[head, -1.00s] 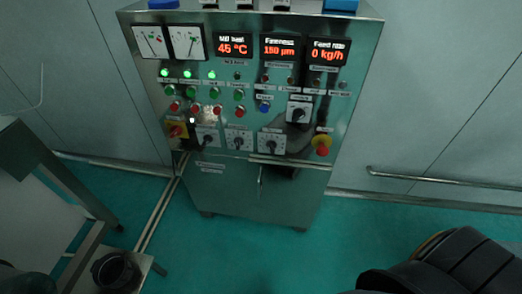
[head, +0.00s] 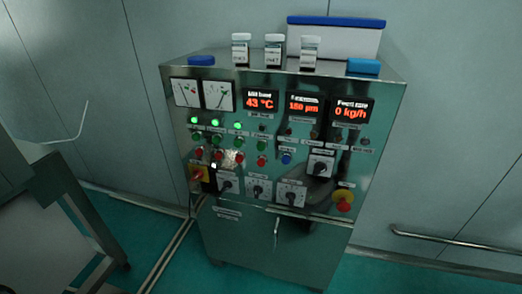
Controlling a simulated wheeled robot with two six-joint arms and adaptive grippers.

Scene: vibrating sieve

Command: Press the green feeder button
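The steel control cabinet (head: 385,145) stands against the wall, its sloped panel facing me. A row of green buttons crosses the panel's left half: one at the far left (head: 196,136), a second (head: 217,138), a third (head: 239,144) and a rightmost one (head: 262,146). Their labels are too small to read, so I cannot tell which is the feeder's. Green lamps glow above the left three; the lamp above the rightmost is dark. The feed display (head: 350,112) reads 0 kg/h. Neither gripper is in view.
Red buttons (head: 239,158), a blue button (head: 286,158), rotary knobs (head: 291,198) and a red emergency stop (head: 343,202) sit close by. Jars (head: 275,50) and a blue-lidded box (head: 335,36) stand on top. A steel table (head: 45,235) is at left; a rail (head: 450,243) is at right.

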